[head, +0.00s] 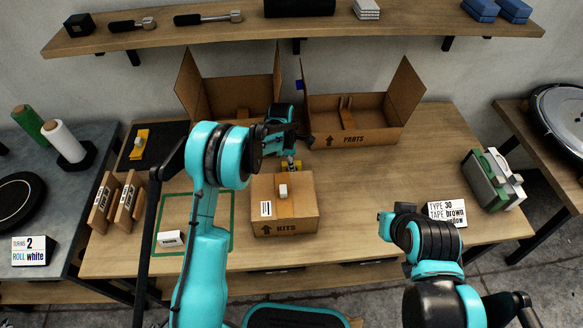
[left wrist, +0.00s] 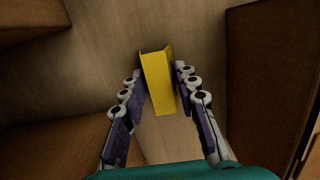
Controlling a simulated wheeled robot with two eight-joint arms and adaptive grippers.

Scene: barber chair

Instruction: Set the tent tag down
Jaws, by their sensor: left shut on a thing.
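The yellow tent tag (left wrist: 157,82) is between the fingers of my left gripper (left wrist: 158,88) in the left wrist view, with bare wood beneath it. My left gripper is shut on the tag. In the head view, my left gripper (head: 291,157) points down behind the closed KITS box (head: 265,208), in front of the open boxes. A bit of the yellow tag (head: 298,165) shows there, partly hidden. I cannot tell whether it touches the table. My right arm is at the lower right of the head view, and its gripper does not show.
The open PARTS box (head: 360,137) and another open box (head: 228,111) stand at the back. A green-outlined square (head: 231,222) with a small white block (head: 170,238) lies left of the KITS box. A green-and-white case (head: 493,180) stands right. The table's right-centre is clear.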

